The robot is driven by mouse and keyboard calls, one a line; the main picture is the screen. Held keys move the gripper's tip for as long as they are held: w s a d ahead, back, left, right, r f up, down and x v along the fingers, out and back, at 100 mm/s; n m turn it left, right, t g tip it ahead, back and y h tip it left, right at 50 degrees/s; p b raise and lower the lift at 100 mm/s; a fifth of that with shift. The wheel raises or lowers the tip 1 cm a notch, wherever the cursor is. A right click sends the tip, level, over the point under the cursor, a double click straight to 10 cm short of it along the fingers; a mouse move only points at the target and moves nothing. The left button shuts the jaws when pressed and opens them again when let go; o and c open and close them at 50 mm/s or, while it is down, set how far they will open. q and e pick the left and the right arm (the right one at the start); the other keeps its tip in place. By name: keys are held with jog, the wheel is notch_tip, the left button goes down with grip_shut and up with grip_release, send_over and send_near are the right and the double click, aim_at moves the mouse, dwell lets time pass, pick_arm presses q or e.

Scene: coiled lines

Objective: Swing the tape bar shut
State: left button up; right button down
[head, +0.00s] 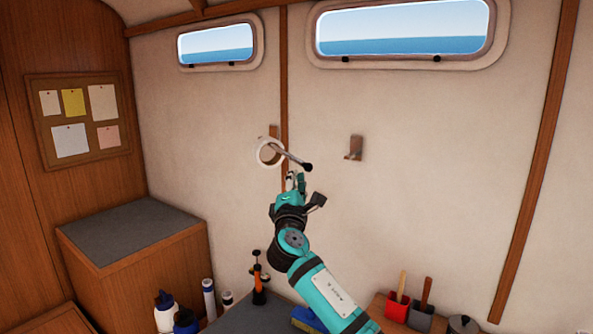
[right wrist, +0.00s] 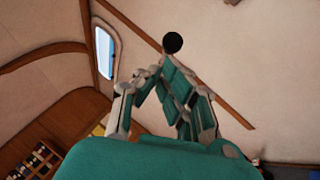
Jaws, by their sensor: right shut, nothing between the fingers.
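The tape bar (head: 291,157) is a thin metal rod with a black knob (head: 308,167) on its free end. It comes from a wooden wall bracket (head: 273,131) and sticks out from the wall, apart from a second bracket (head: 355,148) to its right. A white tape roll (head: 269,152) hangs on the rod near the first bracket. My right gripper (head: 296,180) is shut and empty, just below the knob in the head view. In the right wrist view the black knob (right wrist: 173,42) shows just past my fingertips (right wrist: 160,74); contact cannot be told. My left gripper is out of view.
A grey-topped wooden cabinet (head: 135,232) stands at the left. Bottles (head: 165,312), an orange-handled tool (head: 259,285) and red and grey holders (head: 397,305) sit low in front. The wall between the brackets is clear. Windows (head: 403,28) are above.

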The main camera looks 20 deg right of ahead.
jog(key=shift+w+d+r, duration=0.1)
jog(key=shift+d+r, duration=0.05)
jog(key=shift+d, duration=0.15)
